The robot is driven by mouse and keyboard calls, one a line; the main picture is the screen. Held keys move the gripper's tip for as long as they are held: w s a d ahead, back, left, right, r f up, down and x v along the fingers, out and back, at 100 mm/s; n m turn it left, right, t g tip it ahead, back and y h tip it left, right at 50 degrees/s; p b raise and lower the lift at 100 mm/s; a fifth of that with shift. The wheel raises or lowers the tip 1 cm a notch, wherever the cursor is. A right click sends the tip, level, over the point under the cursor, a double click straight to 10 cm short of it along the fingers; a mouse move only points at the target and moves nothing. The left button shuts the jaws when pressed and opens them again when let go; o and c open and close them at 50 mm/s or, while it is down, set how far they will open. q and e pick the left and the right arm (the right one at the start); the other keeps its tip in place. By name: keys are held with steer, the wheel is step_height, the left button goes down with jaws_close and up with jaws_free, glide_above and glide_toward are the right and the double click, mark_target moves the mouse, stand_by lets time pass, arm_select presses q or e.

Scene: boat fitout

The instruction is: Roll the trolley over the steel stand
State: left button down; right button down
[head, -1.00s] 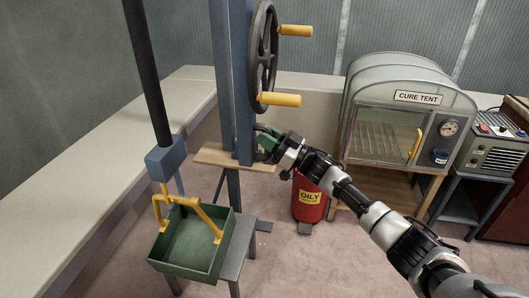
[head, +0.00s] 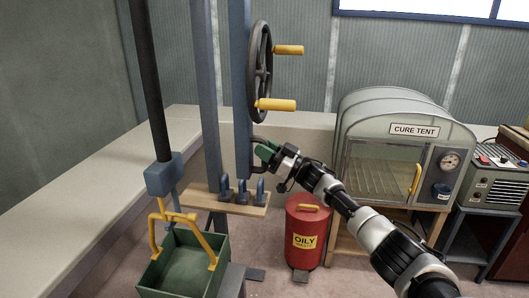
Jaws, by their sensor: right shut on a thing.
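The trolley itself cannot be made out; the overhead part is out of view. A black pole (head: 149,80) comes down from above to a blue block (head: 164,175). Below it a yellow hook (head: 160,222) and yellow bail carry an open green tray (head: 185,268). The grey steel stand (head: 234,281) shows only partly at the bottom edge, just right of the tray; whether they overlap is unclear. My right gripper (head: 266,151) is shut on a dark handle (head: 258,140) on the blue post (head: 241,80), below the handwheel (head: 261,72). My left gripper is not in view.
A red oily waste bin (head: 305,220) stands on the floor to the right. The cure tent (head: 400,150) is farther right. A pale bench (head: 70,190) runs along the left wall.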

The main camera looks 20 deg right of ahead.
steer(key=shift+d+r, duration=0.1)
steer(key=shift+r, duration=0.05)
steer(key=c, duration=1.2)
jaws_free()
steer(key=shift+o, duration=1.1)
arm_select(q)
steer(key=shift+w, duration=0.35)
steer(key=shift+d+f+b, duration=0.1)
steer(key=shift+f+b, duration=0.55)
steer(key=shift+b, duration=0.05)
arm_select(e)
steer(key=v, duration=1.1)
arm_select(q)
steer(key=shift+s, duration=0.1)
arm_select(e)
steer(key=shift+w+f, duration=0.1)
steer(key=shift+f, duration=0.1)
